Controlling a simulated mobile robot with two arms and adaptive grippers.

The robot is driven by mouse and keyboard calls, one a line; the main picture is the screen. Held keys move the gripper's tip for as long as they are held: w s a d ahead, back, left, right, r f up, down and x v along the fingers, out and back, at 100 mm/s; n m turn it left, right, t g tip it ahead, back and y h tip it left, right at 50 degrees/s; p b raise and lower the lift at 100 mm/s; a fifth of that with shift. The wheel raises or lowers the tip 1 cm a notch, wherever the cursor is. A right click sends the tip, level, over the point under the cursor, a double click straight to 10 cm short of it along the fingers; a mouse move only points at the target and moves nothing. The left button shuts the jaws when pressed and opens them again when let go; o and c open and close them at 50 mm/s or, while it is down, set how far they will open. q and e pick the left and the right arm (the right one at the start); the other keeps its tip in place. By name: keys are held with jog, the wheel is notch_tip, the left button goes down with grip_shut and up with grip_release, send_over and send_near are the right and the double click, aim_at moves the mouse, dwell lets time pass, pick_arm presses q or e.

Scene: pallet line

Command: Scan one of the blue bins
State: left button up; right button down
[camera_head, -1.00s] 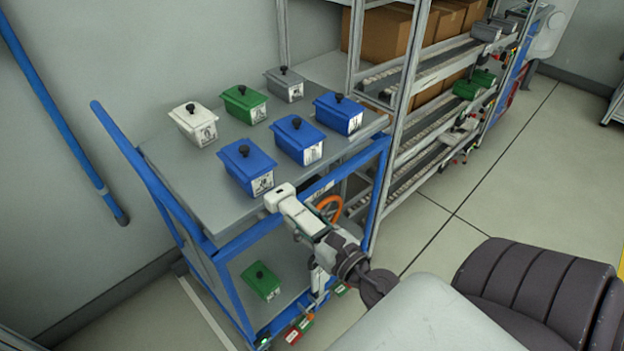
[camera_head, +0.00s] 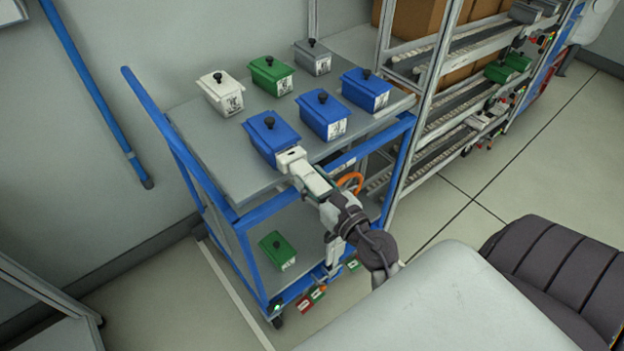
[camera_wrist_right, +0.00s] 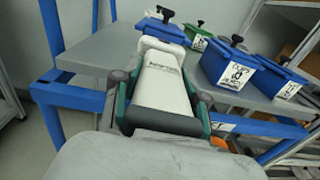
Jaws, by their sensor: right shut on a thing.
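Three blue bins with black knobs and printed white labels stand on the cart's grey top: a front one (camera_head: 270,136), a middle one (camera_head: 322,112) and a back one (camera_head: 366,87). My right gripper (camera_head: 322,190) is shut on a white handheld scanner (camera_head: 291,159); the wrist view also shows the scanner (camera_wrist_right: 163,82) between the fingers. The scanner's head is right at the front bin's label side and hides that label. In the wrist view, the head overlaps a blue bin (camera_wrist_right: 160,29); whether they touch I cannot tell. My left gripper is not in view.
White (camera_head: 222,94), green (camera_head: 271,76) and grey (camera_head: 312,58) bins stand behind on the cart top (camera_head: 205,150). Another green bin (camera_head: 278,250) sits on the lower shelf. The cart's blue frame is close below my right arm. A roller rack (camera_head: 440,130) stands to the right.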

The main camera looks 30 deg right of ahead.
aim_at(322, 192)
jog(key=shift+w, duration=0.4)
jog(key=shift+w+p, duration=0.1)
jog(key=shift+p, duration=0.25)
dwell(0.8)
dwell(0.4)
jog(key=shift+s+b, duration=0.8)
jog(key=shift+s, duration=1.5)
jog(key=s+b, duration=0.1)
jog(key=s, duration=0.2)
jog(key=shift+s+d+r, duration=0.1)
jog(key=shift+s, duration=0.1)
jog(key=shift+s, duration=0.1)
